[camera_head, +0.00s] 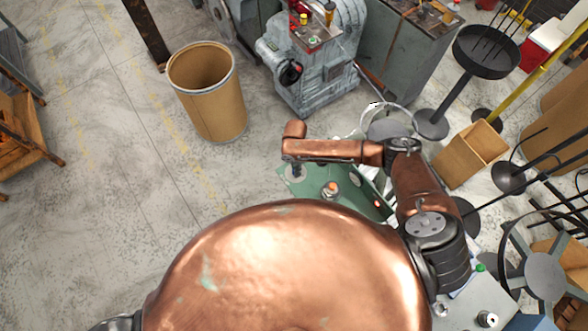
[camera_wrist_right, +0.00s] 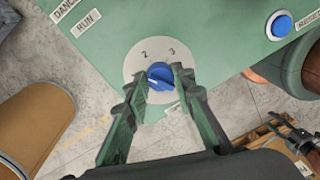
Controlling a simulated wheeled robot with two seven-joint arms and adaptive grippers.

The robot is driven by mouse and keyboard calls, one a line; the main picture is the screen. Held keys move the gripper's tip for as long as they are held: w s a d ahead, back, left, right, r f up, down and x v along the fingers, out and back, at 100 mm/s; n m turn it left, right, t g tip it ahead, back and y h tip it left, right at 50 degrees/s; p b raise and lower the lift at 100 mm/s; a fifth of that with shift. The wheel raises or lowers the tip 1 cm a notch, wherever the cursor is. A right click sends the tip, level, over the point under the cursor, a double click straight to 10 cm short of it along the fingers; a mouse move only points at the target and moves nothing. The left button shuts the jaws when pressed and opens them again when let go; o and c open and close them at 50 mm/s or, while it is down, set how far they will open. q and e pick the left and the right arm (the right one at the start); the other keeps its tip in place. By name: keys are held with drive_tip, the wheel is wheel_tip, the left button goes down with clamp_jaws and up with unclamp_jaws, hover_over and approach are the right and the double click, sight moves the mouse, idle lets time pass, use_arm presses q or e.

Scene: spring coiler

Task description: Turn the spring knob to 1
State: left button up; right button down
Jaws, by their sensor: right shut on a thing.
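The spring knob (camera_wrist_right: 160,73) is blue and sits on a round pale dial plate (camera_wrist_right: 133,66) on a green panel. The numerals 2 and 3 show on the plate above the knob; the area below is partly hidden by my fingers. A small white mark shows on the knob's left side, but I cannot tell which numeral it points to. My right gripper (camera_wrist_right: 159,84) has a finger on each side of the knob and is shut on it. In the head view my right arm reaches over the green machine (camera_head: 314,191).
A blue button (camera_wrist_right: 281,25) beside a RESET label is at the panel's upper right. RUN and another partly cut label (camera_wrist_right: 87,22) are at upper left. A cardboard drum (camera_head: 208,95) stands on open floor, and a grey machine (camera_head: 315,70) stands behind.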

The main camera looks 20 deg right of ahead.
drive_tip(key=n, duration=0.5)
drive_tip(key=shift+s+f+n, duration=0.2)
drive_tip(key=shift+s+n, duration=0.15)
drive_tip(key=shift+n, duration=0.05)
idle(0.4)
drive_tip(key=c, duration=1.7)
unclamp_jaws()
drive_tip(key=shift+r, duration=0.1)
drive_tip(key=shift+o, duration=0.4)
drive_tip(key=shift+w, duration=0.1)
drive_tip(key=shift+w+r, duration=0.1)
drive_tip(key=shift+r, duration=0.1)
wheel_tip(320, 180, up, 12)
drive_tip(key=shift+w+a+f, duration=0.15)
drive_tip(key=shift+w+a, duration=0.05)
drive_tip(key=shift+w, duration=0.05)
